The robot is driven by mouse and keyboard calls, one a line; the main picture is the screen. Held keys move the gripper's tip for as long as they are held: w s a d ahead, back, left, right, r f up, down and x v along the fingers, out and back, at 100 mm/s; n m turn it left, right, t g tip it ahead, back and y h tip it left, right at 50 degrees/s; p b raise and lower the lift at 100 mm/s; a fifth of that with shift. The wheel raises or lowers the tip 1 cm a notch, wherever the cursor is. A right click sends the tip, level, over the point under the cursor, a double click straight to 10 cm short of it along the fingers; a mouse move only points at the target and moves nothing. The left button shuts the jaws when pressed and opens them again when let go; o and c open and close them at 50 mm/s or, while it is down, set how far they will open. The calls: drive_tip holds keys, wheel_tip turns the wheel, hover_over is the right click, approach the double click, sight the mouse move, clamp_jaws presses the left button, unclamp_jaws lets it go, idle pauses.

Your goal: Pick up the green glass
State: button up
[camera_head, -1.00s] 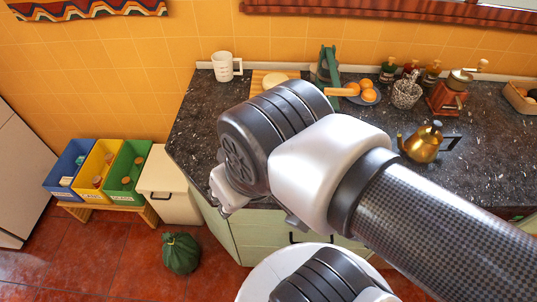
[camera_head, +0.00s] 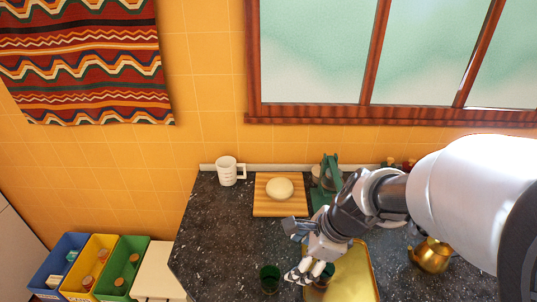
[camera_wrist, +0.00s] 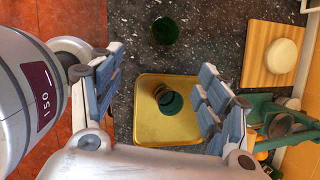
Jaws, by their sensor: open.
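A dark green glass (camera_head: 269,279) stands on the dark counter, left of the gold tray (camera_head: 352,275). It also shows at the top of the wrist view (camera_wrist: 165,30), outside the tray. A second vessel, teal-green with a brownish side (camera_wrist: 171,101), is in the tray (camera_wrist: 150,132); it is partly hidden by my gripper in the head view. My gripper (camera_head: 306,272) is open and empty above the tray's left side. In the wrist view, the vessel in the tray appears between my spread fingers (camera_wrist: 161,65).
A wooden board (camera_head: 281,207) with a pale round dough, a white mug (camera_head: 228,171) and a green press-like device (camera_head: 328,183) stand behind. A gold kettle (camera_head: 431,256) is right of the tray. Coloured bins (camera_head: 125,262) stand on the floor left. The counter's left part is clear.

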wheel_tip(320, 180, down, 3)
drive_tip(key=w+m, duration=0.2)
drive_tip(key=m, duration=0.2)
drive_tip(key=b, duration=0.5)
approach(270, 276)
drive_tip(key=s, duration=0.1)
drive_tip(key=a+f+b, duration=0.2)
drive_tip(key=f, duration=0.1)
drive_tip(key=a+f+b, duration=0.1)
drive_tip(key=shift+w+f, duration=0.2)
drive_tip(key=shift+f, duration=0.1)
drive_tip(key=shift+w+a+f, duration=0.1)
drive_tip(key=shift+w+f, duration=0.1)
drive_tip(key=shift+f, duration=0.1)
drive_tip(key=shift+r, duration=0.1)
drive_tip(key=c, duration=1.2)
drive_tip(key=shift+r, duration=0.1)
